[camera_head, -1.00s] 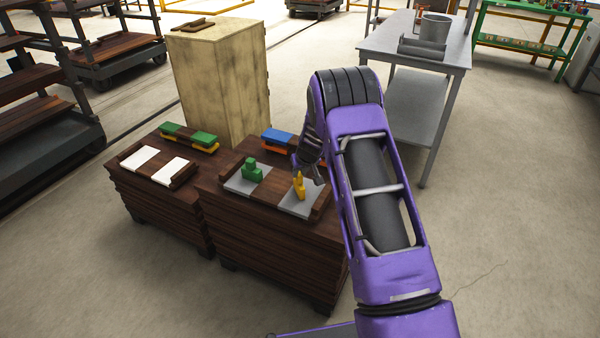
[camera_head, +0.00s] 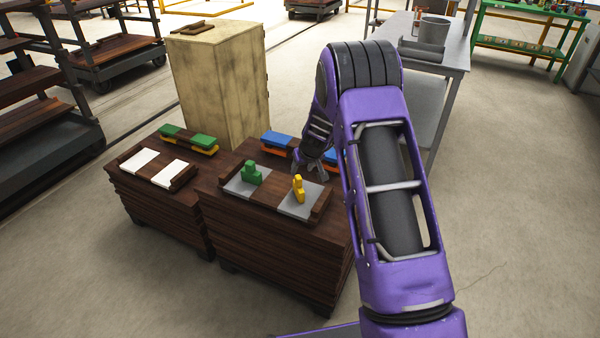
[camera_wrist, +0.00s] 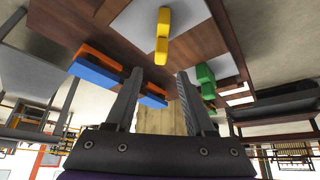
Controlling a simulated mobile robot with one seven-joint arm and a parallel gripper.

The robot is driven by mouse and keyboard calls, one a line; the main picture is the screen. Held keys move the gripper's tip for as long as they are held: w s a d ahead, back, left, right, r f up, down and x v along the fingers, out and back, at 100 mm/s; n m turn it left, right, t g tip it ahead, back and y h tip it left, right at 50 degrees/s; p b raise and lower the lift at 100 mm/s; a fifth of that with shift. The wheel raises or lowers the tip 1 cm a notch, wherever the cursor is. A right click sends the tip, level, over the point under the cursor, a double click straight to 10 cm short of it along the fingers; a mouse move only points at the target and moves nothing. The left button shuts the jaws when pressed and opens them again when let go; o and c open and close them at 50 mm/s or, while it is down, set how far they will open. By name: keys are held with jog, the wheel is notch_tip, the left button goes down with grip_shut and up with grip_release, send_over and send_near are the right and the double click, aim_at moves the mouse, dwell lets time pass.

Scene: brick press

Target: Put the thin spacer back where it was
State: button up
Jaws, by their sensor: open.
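My gripper (camera_head: 314,168) is open over the right brown stack, just behind the grey plate with the yellow piece. In the wrist view my fingers (camera_wrist: 158,75) are spread with nothing between them. The yellow piece (camera_head: 298,188) stands on the right grey plate (camera_head: 301,207); it also shows in the wrist view (camera_wrist: 162,35). A green stepped piece (camera_head: 250,173) stands on the left grey plate (camera_head: 236,186). Blue blocks (camera_head: 276,136) lie over orange ones (camera_head: 272,149) along the back edge, partly hidden by my gripper. I cannot tell which piece is the thin spacer.
The left brown stack (camera_head: 150,206) holds white plates (camera_head: 140,158) and green blocks (camera_head: 203,141) over yellow ones. A pale cabinet (camera_head: 222,90) stands behind. A grey table (camera_head: 456,62) stands at the back right. Open floor (camera_head: 510,200) lies to the right.

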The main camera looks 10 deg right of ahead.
jog(key=v, duration=0.6)
jog(key=shift+r, duration=0.2)
